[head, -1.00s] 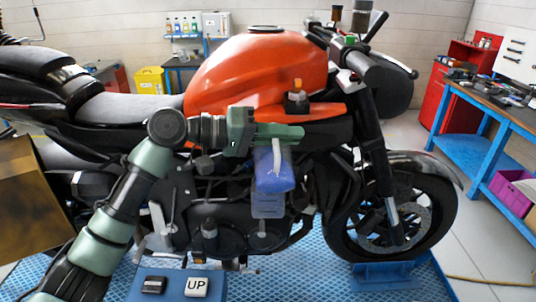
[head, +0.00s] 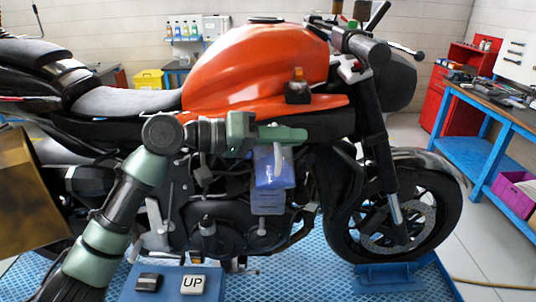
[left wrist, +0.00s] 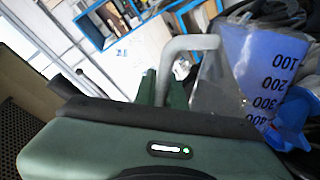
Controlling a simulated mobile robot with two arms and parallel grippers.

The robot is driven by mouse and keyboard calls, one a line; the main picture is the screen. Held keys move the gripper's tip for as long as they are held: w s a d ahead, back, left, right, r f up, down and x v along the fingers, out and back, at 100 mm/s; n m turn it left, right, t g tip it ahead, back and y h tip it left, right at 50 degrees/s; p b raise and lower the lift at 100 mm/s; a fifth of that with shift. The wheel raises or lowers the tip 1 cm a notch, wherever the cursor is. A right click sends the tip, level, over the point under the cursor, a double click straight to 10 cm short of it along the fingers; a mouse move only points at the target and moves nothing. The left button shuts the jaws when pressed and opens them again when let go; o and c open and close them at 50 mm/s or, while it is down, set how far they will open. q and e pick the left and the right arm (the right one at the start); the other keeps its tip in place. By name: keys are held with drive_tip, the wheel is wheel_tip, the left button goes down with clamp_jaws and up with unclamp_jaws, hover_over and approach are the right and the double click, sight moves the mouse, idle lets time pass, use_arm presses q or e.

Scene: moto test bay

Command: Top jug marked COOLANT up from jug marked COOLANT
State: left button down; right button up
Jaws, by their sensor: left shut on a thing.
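My left gripper (head: 284,136) is shut on the grey handle of a clear jug with blue liquid (head: 268,172), in front of the motorcycle's engine. In the left wrist view the jug (left wrist: 262,70) shows black graduation numbers, and its handle (left wrist: 190,43) runs to the green fingers. No COOLANT marking is readable. A pale translucent container (head: 268,203) shows directly below the blue part; I cannot tell whether it is separate or whether the two touch. No second jug can be made out clearly. My right gripper is out of view.
The orange-tanked motorcycle (head: 255,68) fills the middle, on a blue platform (head: 320,283). A small amber-topped black item (head: 298,88) sits on its side. A workbench (head: 505,110) stands right.

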sight(292, 161)
use_arm(q)
drive_tip(key=shift+s+f+m+b, duration=0.3)
drive_tip(key=shift+f+m+b, duration=0.2)
drive_tip(key=shift+b, duration=0.55)
drive_tip(key=shift+s+f+m+b, duration=0.3)
drive_tip(key=shift+f+m+b, duration=0.15)
drive_tip(key=shift+b, duration=0.55)
drive_tip(key=shift+s+f+m+b, duration=0.15)
drive_tip(key=shift+m+b, duration=0.1)
drive_tip(key=shift+b, duration=0.2)
drive_tip(key=b, duration=0.1)
drive_tip(key=s+f+m+b, duration=0.1)
drive_tip(key=shift+s+d+f+t+b, duration=0.1)
drive_tip(key=shift+s+d+t+b, duration=0.05)
drive_tip(key=shift+s+t+b, duration=0.2)
drive_tip(key=s+f+m+h+b, duration=0.1)
drive_tip(key=s+f+m+b, duration=0.2)
drive_tip(key=b, duration=0.6)
drive_tip(key=s+m, duration=0.2)
drive_tip(key=m, duration=0.1)
drive_tip(key=shift+s+d+f+t, duration=0.15)
drive_tip(key=shift+d+f+t, duration=0.1)
drive_tip(key=shift+d+t, duration=0.1)
drive_tip(key=shift+s, duration=0.1)
drive_tip(key=shift+s+d+r+p, duration=0.1)
drive_tip(key=shift+s+r+p, duration=0.7)
drive_tip(key=shift+s, duration=0.2)
drive_tip(key=shift+s+d+r+p, duration=0.1)
drive_tip(key=shift+s+r+p, duration=0.65)
drive_tip(key=shift+s, duration=0.2)
